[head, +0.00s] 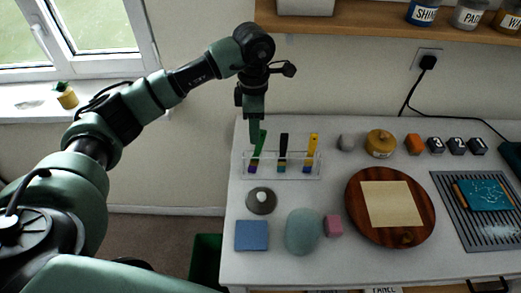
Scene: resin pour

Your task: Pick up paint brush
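Three brushes stand in a clear rack (300,173) at the back left of the white table. The green-handled brush (259,146) is at the left, the black-handled brush (283,148) in the middle, and the yellow-handled brush (312,146) at the right. My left gripper (254,138) points down at the top of the green brush, at the rack's left end. The fingers are small and blend with the green handle, so I cannot tell whether they are open or shut on it. My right gripper is not in view.
A round wooden board (424,203) with a beige sheet (391,204) lies right of the rack. In front are a grey disc (261,207), a blue square (251,236), a grey-green rounded block (302,231) and a pink cube (333,225). A shelf (370,20) runs above.

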